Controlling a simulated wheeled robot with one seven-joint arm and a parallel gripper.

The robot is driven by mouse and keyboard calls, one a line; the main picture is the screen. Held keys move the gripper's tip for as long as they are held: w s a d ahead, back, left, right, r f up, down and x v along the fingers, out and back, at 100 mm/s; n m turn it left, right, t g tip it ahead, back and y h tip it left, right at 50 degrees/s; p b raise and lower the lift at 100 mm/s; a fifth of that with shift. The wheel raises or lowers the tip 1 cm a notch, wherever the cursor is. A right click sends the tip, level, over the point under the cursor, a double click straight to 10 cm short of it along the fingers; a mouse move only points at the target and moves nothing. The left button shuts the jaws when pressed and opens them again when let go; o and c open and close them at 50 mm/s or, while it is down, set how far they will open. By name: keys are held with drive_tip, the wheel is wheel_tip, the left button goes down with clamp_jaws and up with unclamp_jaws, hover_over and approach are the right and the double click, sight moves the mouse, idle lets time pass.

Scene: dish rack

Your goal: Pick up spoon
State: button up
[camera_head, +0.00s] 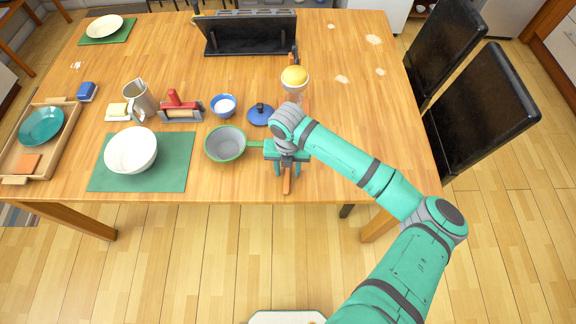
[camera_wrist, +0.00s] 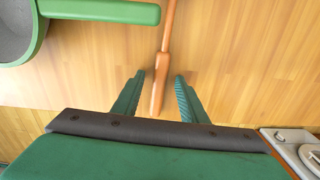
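A brown wooden utensil, apparently the spoon (camera_wrist: 158,86), lies on the table; its thick end shows between my fingers in the wrist view and its thin shaft runs up out of that picture. In the head view the same end of the spoon (camera_head: 286,186) sticks out below my gripper (camera_head: 287,168), near the table's front edge. Most of its length there is hidden under my wrist, and I cannot make out its bowl. My gripper (camera_wrist: 159,78) is open, one finger on each side of the spoon, with visible gaps to both.
A green-rimmed pan (camera_head: 226,144) stands just left, its green handle (camera_wrist: 100,11) close to the spoon. A blue lid (camera_head: 260,115), a blue bowl (camera_head: 223,106) and a cup with a yellow top (camera_head: 294,78) stand behind.

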clamp_jaws()
drive_tip(key=shift+r, duration=0.1)
drive_tip(key=shift+r, duration=0.8)
drive_tip(key=s+d+r, duration=0.2)
drive_tip(key=s+r, duration=0.9)
drive_tip(key=s, duration=0.3)
drive_tip(key=shift+r, duration=0.15)
drive_tip(key=shift+w, duration=0.1)
